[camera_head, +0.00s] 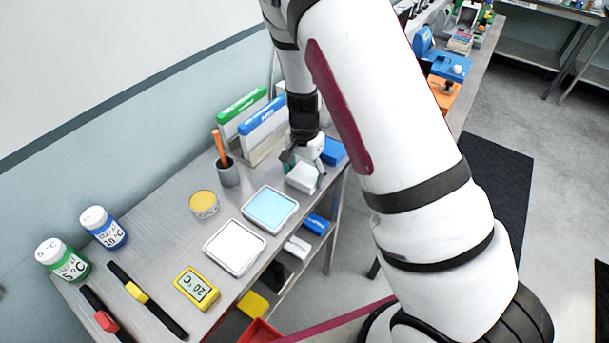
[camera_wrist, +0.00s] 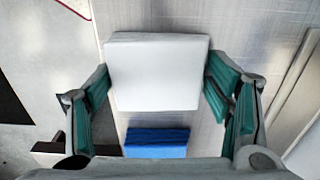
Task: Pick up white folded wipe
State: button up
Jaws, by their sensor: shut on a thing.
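The white folded wipe (camera_wrist: 157,72) is a pale block that fills the space between my gripper's fingers in the wrist view. My gripper (camera_wrist: 158,92) has a green-padded finger on each side of it, and the jaws are shut on it. In the head view my gripper (camera_head: 303,163) points down near the far right end of the metal table, with the white wipe (camera_head: 302,178) at its fingertips. The arm hides part of the gripper there. I cannot tell whether the wipe touches the table.
A blue block (camera_head: 333,151) lies just behind the gripper; it also shows in the wrist view (camera_wrist: 157,142). Upright green and blue binders (camera_head: 262,125), a pencil cup (camera_head: 227,172) and a cyan-topped tray (camera_head: 270,209) stand nearby on the table (camera_head: 165,205). The table's right edge is close.

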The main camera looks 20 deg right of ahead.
aim_at(304, 173)
jog(key=shift+r, duration=0.15)
jog(key=shift+w+r, duration=0.1)
jog(key=shift+r, duration=0.45)
notch_tip(304, 173, up, 2)
jog(key=shift+r+b, duration=0.1)
jog(key=shift+b, duration=0.25)
jog(key=s+d+r+b, duration=0.1)
jog(key=s+d, duration=1)
jog(key=shift+s+d+r+b, duration=0.2)
jog(key=shift+d+b, duration=0.05)
jog(key=shift+b, duration=0.15)
jog(key=shift+o, duration=0.3)
